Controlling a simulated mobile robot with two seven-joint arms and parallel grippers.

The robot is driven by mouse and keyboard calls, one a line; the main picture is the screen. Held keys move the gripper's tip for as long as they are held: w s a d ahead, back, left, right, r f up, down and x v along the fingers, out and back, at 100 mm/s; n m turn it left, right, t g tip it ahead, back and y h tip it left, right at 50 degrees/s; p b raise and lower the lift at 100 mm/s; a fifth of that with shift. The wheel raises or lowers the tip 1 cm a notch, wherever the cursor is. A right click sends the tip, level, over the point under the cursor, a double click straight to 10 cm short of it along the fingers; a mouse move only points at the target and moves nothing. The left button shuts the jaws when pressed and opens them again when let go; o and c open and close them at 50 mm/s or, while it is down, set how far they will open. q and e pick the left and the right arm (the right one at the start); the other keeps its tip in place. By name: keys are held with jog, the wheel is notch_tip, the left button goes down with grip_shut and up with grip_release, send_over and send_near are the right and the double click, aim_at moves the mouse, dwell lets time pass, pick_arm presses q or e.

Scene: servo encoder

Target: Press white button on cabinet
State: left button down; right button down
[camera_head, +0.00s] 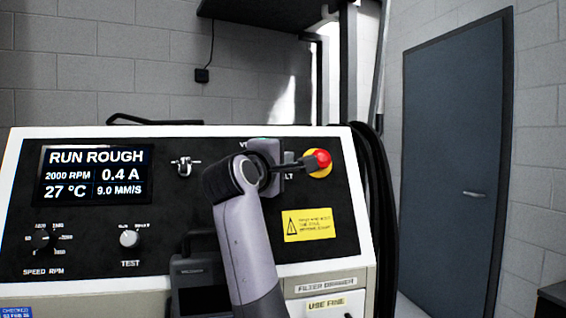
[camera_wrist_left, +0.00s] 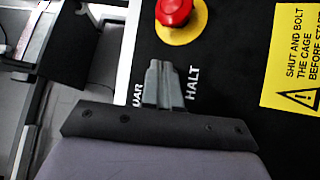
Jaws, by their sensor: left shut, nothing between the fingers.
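The cabinet (camera_head: 100,205) has a sloped black panel in a white frame. A round white button (camera_head: 130,238) sits at its lower left, above the label TEST. My left gripper (camera_head: 309,164) is shut and empty at the panel's right side, far right of the white button. In the head view its tips overlap the edge of a red mushroom button (camera_head: 323,158) on a yellow disc. The left wrist view shows the shut fingers (camera_wrist_left: 161,70) beside the word HALT, with the red button (camera_wrist_left: 174,10) just beyond the tips. Contact cannot be told. My right gripper is not in view.
A display (camera_head: 95,174) reads RUN ROUGH. Below it is a speed dial (camera_head: 42,239). A metal toggle (camera_head: 185,166) is at top centre, and a yellow warning label (camera_head: 309,225) is at right. Black cables (camera_head: 375,200) hang off the cabinet's right side. My forearm covers part of the panel.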

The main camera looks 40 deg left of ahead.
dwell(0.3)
pick_arm(q)
jog(key=shift+s+d+r+p, duration=0.2)
jog(key=shift+s+d+p, duration=0.05)
jog(key=shift+d+p, duration=0.1)
jog(key=s+d+r+p, duration=0.2)
jog(key=s+d, duration=0.1)
jog(key=d, duration=0.1)
jog(key=shift+s+r, duration=0.25)
jog(key=shift+s, duration=0.05)
dwell(0.3)
dwell(0.8)
